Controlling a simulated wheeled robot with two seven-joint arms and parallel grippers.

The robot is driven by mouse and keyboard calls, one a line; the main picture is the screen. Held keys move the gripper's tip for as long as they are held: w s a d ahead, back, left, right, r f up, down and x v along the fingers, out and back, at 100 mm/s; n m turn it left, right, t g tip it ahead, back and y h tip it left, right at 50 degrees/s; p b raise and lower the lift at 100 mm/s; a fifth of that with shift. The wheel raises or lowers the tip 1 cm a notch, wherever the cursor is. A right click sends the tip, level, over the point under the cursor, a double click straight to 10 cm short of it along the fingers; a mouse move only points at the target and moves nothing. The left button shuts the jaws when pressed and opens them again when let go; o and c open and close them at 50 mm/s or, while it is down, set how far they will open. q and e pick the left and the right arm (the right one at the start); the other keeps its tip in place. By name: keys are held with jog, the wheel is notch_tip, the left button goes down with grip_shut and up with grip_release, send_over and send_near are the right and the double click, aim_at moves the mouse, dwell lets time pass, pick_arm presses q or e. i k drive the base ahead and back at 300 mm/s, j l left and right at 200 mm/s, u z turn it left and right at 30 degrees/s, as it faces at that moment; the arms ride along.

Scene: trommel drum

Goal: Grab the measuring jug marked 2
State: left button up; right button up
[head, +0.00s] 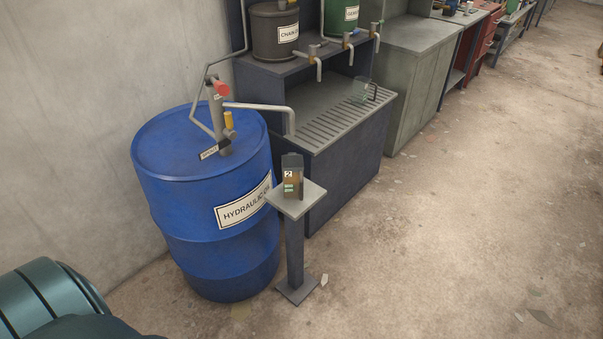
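The measuring jug marked 2 (293,180) stands upright on the small square top of a grey pedestal (309,202). It is dark at the top with a brownish lower part, a white "2" label and small green marks on its front. I cannot make out its handle clearly. Neither of my grippers shows in the head view. Nothing is holding the jug.
A blue hydraulic drum (210,245) with a pump and spout stands left of the pedestal. A dark dispensing bench (345,165) with taps is behind, with a clear jug (361,91) on its slatted top. The floor to the right (460,230) is mostly clear.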

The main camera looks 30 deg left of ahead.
aim_at(292, 163)
jog(key=i, duration=3.9)
jog(key=u, duration=3.9)
